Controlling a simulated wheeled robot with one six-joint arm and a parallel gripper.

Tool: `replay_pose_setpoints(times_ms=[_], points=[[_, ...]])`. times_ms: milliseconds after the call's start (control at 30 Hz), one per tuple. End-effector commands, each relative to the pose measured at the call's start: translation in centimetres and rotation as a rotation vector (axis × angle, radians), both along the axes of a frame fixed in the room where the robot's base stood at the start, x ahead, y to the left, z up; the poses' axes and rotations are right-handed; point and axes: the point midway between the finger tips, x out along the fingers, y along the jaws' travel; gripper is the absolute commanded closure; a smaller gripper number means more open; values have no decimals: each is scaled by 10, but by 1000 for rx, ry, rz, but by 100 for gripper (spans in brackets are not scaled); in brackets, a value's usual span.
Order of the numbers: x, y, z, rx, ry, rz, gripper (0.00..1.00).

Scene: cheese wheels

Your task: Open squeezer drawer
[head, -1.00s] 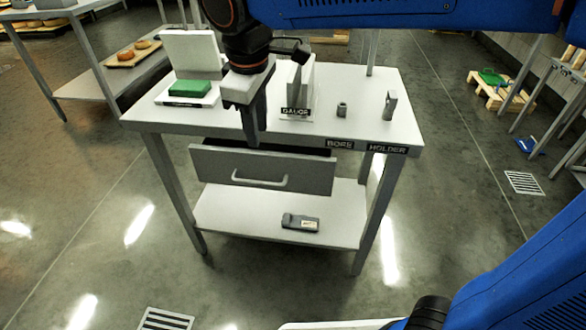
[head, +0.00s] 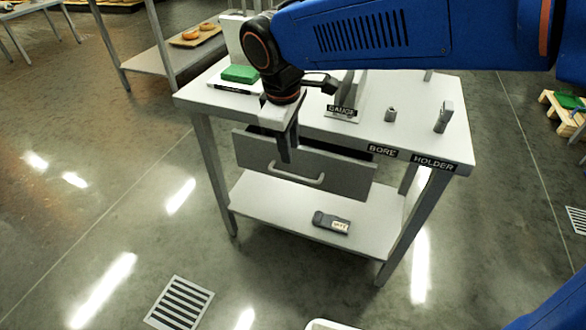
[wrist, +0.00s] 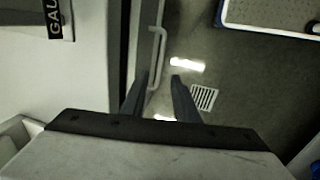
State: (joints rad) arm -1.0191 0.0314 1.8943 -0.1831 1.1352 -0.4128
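The grey drawer (head: 345,176) hangs under the white table top and stands slightly out, with a dark gap above its front panel. Its pale bar handle (head: 296,175) runs across the front. My gripper (head: 286,154) points down in front of the drawer, its tips a little above the handle in the head view. In the wrist view the two dark fingers of my gripper (wrist: 160,92) are apart with nothing held. The handle (wrist: 157,45) shows just beyond the fingertips, nearer the left finger. I cannot tell whether a finger touches it.
On the table top (head: 300,128) stand a green block (head: 240,73), a gauge stand (head: 342,108), a small bore piece (head: 391,114) and a holder (head: 444,117). A grey device (head: 331,222) lies on the lower shelf (head: 255,205).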

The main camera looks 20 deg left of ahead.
Motion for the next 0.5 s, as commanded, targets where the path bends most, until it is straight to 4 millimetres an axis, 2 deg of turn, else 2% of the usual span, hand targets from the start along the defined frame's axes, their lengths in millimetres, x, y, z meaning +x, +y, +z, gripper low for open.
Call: replay_pose_setpoints(times_ms=[300, 500], points=[[11, -2, -56, -2, 1, -1, 72], [15, -2, -82, -1, 1, -1, 72]])
